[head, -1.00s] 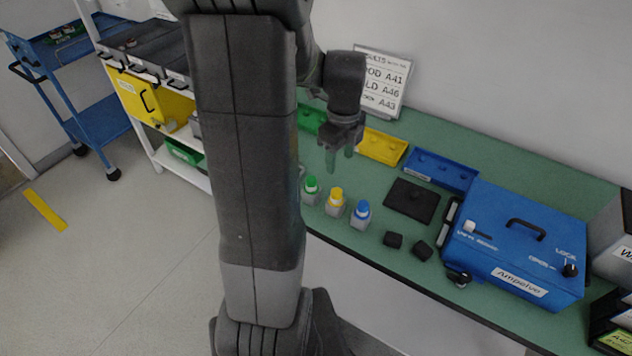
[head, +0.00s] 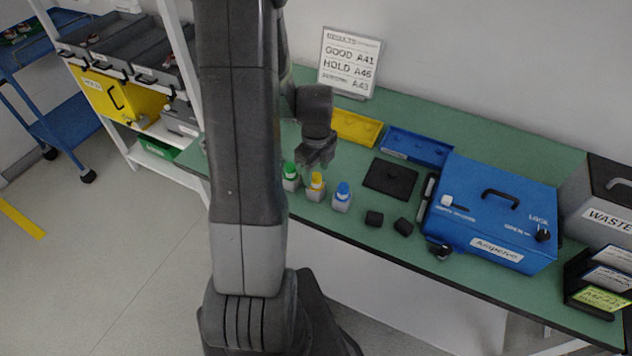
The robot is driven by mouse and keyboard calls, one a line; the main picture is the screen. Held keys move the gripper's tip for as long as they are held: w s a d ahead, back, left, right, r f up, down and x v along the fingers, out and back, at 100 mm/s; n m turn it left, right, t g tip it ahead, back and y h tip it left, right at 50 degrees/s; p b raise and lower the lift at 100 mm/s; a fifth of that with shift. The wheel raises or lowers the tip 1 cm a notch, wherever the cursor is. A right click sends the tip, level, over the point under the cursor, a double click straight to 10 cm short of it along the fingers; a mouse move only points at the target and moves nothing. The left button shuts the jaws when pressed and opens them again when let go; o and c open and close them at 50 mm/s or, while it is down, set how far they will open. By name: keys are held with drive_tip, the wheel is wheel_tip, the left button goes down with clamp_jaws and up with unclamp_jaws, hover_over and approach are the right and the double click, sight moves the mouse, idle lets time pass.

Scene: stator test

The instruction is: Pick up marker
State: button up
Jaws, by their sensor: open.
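Three small pale bottle-like markers stand upright in a row near the front edge of the green bench. One has a green cap (head: 290,172), one a yellow cap (head: 316,182) and one a blue cap (head: 342,192). My gripper (head: 317,165) points down with its jaws open and empty, just above or behind the yellow-capped one. I cannot tell whether the fingers touch its cap. The green-capped one is beside my arm column, and the blue-capped one stands clear to the right.
Yellow (head: 355,128) and blue (head: 418,146) trays lie behind. A blue Ampelvo box (head: 493,213) and a grey waste bin (head: 606,200) fill the right. A results sign (head: 349,62) stands at the back.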

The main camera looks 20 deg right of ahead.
sight(316, 175)
drive_tip(key=shift+f, duration=1.6)
drive_tip(key=c, duration=0.8)
drive_tip(key=shift+c, duration=0.2)
drive_tip(key=shift+r, duration=0.15)
